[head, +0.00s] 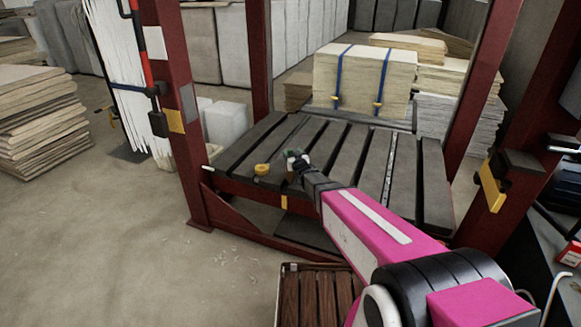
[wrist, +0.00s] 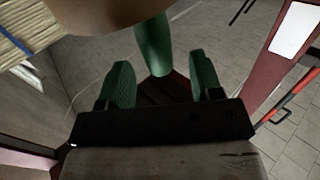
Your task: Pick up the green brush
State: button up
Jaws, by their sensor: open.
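A green, rounded bar, likely the handle of the green brush (wrist: 153,45), shows at the top middle of the wrist view. It points down toward the gap between the fingers of my gripper (wrist: 160,68). The two dark green ridged fingers stand apart, one on each side of its lower end, with visible space between. A blurred tan-brown shape (wrist: 105,16) lies across the top; I cannot tell whether it belongs to the brush. In the head view my gripper (head: 298,161) is small, over the left part of the slatted platform, and the brush cannot be made out clearly.
A yellow round object (head: 262,169) sits on the slatted platform (head: 240,157) left of my gripper. Dark red posts (head: 178,120) frame the platform. Stacked boards with blue straps (head: 365,78) stand behind it.

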jog(key=x, duration=0.4)
jog(key=shift+w+r, duration=0.1)
jog(key=shift+w, duration=0.1)
jog(key=c, duration=1)
jog(key=shift+r, duration=0.15)
